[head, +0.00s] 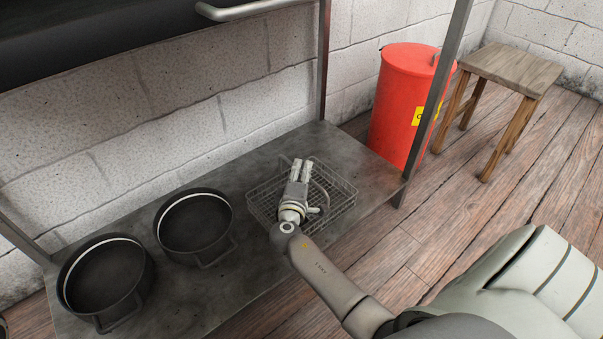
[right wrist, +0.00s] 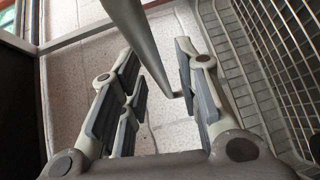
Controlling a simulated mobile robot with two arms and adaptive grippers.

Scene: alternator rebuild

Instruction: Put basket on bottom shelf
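The wire basket (head: 343,203) sits on the bottom shelf (head: 262,268), a dark metal board, towards its right end. My right gripper (head: 301,165) is over the basket and hides part of its inside. In the right wrist view, the two fingers (right wrist: 158,62) are spread apart. A grey bar (right wrist: 140,45), seemingly the basket's handle, runs between them with gaps on both sides. The basket's mesh wall (right wrist: 285,60) shows at the right of that view. My left gripper is in neither view.
Two black pots, one (head: 193,226) nearer the basket and one (head: 104,275) further left, stand on the same shelf. A shelf post (head: 432,110) rises at the right front corner. A red bin (head: 398,105) and a wooden stool (head: 510,70) stand beyond it.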

